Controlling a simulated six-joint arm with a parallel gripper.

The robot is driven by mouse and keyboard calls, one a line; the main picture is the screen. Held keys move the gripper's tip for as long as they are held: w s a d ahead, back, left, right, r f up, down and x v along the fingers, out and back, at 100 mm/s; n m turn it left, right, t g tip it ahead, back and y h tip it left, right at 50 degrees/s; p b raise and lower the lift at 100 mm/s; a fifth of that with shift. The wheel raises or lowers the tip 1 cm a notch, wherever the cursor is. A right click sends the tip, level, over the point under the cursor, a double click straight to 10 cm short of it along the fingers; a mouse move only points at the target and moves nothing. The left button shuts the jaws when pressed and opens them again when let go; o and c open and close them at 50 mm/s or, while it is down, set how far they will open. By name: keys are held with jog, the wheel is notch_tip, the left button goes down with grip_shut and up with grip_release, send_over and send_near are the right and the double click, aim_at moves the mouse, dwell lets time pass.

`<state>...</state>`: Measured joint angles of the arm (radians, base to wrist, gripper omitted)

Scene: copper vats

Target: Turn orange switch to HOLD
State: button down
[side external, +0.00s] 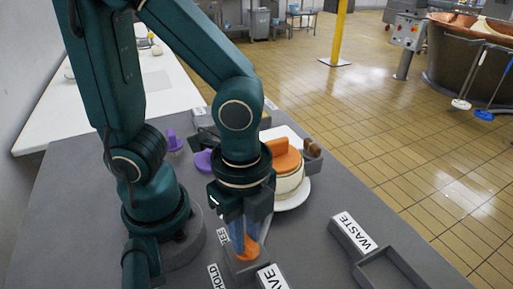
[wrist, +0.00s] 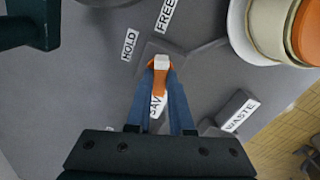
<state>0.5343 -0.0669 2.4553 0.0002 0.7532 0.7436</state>
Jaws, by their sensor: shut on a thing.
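The orange switch (side external: 247,248) sits low under my gripper on the grey table. In the wrist view the switch (wrist: 159,78) shows as an orange handle with a white end on a grey base plate. My gripper (side external: 241,238) points down, and its blue fingers (wrist: 161,84) are shut on the switch from both sides. The white end faces up the picture, toward the gap between the HOLD label (wrist: 129,44) and the FREE label (wrist: 167,15). I cannot tell its exact setting. The HOLD label (side external: 216,276) also shows at the bottom of the side view.
A SAVE block (side external: 271,278) is close by, partly hidden by my fingers in the wrist view. A WASTE block (side external: 353,232) with a grey tray is to the right. A cream pot with an orange lid (side external: 283,155) stands on a white plate behind. Purple-handled items are behind my arm.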

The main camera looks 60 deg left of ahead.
jog(key=n, duration=1.1)
jog(key=shift+n, duration=1.8)
jog(key=c, duration=0.8)
grip_release()
jog(key=shift+r, duration=0.1)
jog(key=shift+r, duration=2.5)
